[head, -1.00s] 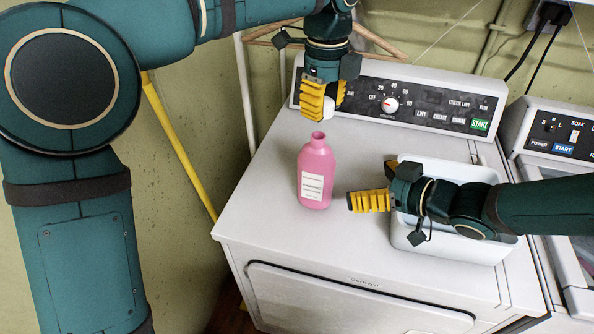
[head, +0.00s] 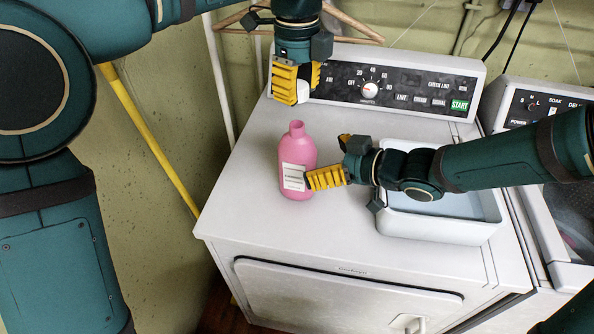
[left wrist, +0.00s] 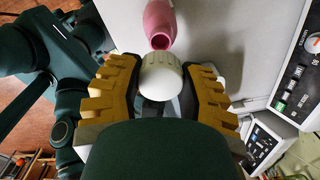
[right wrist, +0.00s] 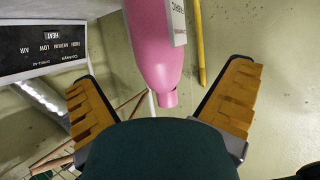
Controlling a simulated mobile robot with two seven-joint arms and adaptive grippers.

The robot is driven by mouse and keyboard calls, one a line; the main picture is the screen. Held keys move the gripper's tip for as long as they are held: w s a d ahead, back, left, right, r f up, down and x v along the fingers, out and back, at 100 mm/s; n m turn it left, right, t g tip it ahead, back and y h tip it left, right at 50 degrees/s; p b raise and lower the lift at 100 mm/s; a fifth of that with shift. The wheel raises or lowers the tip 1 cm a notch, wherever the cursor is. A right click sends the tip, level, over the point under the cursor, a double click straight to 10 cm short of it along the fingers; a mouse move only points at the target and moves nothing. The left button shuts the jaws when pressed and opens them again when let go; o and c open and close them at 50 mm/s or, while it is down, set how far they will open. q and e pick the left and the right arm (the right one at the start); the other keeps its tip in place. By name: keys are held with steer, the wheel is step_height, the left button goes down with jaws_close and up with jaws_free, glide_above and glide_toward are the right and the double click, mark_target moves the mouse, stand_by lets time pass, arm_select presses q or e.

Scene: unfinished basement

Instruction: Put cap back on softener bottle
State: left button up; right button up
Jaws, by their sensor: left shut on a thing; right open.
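A pink softener bottle (head: 298,165) with a white label stands upright and uncapped on the white dryer top. Its open neck also shows in the left wrist view (left wrist: 159,38). My left gripper (head: 297,88) is shut on the white cap (left wrist: 161,76) and holds it above the bottle, apart from the neck. My right gripper (head: 322,179) is open at the bottle's right side. In the right wrist view the bottle (right wrist: 155,45) lies between its two spread fingers (right wrist: 165,100). Whether a finger touches the bottle cannot be told.
The white dryer (head: 245,213) has a control panel (head: 400,90) at its back. A white tub (head: 430,229) stands right of the bottle, under my right arm. A second machine (head: 555,190) is at the right. A yellow pole (head: 150,140) leans by the left wall.

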mark_target(297, 156)
steer(key=x, duration=0.7)
steer(key=shift+w+a+f, duration=0.15)
steer(key=shift+a, duration=0.05)
steer(key=c, duration=1.4)
